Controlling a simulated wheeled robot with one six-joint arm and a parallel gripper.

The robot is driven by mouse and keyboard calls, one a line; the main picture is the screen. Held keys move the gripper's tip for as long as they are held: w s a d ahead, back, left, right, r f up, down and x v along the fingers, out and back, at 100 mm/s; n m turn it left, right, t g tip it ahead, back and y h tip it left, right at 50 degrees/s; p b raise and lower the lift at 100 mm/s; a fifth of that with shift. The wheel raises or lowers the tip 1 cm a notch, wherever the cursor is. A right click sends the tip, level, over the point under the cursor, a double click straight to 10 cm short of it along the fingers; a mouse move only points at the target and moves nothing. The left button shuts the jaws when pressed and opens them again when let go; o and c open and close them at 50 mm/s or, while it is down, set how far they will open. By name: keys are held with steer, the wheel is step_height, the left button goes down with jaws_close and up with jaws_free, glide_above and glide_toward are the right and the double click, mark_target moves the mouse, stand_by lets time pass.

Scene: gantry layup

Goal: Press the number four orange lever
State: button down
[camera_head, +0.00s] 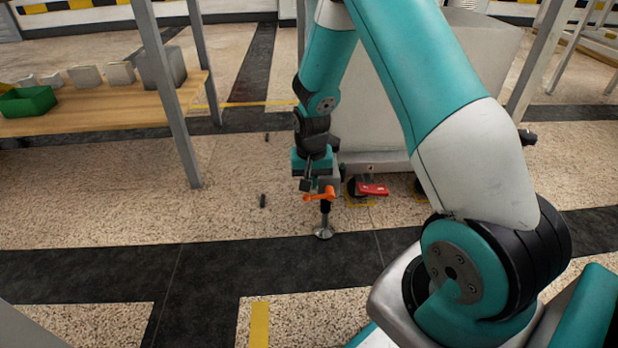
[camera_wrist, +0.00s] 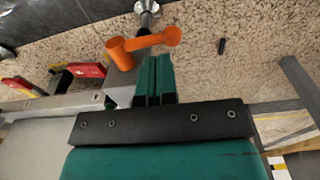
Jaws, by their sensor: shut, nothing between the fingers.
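An orange lever (camera_head: 319,195) sits on a post with a round metal foot (camera_head: 324,232) in the head view. In the wrist view the orange lever (camera_wrist: 142,44) lies just beyond my fingertips, with a round knob at its left end. My gripper (camera_wrist: 157,60) is shut with its two teal fingers together and nothing between them. The fingertips are very close to the lever; I cannot tell whether they touch it. In the head view my gripper (camera_head: 313,184) is directly above and behind the lever. No number is readable on the lever.
A red pedal-like part (camera_head: 372,189) is right of the lever, by the grey cabinet (camera_head: 375,130). A wooden table (camera_head: 110,107) with a green bin (camera_head: 27,101) stands at left, its grey leg (camera_head: 178,120) nearby. Small dark pegs (camera_head: 263,201) are on the floor.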

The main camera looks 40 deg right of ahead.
steer(key=shift+f, duration=0.7)
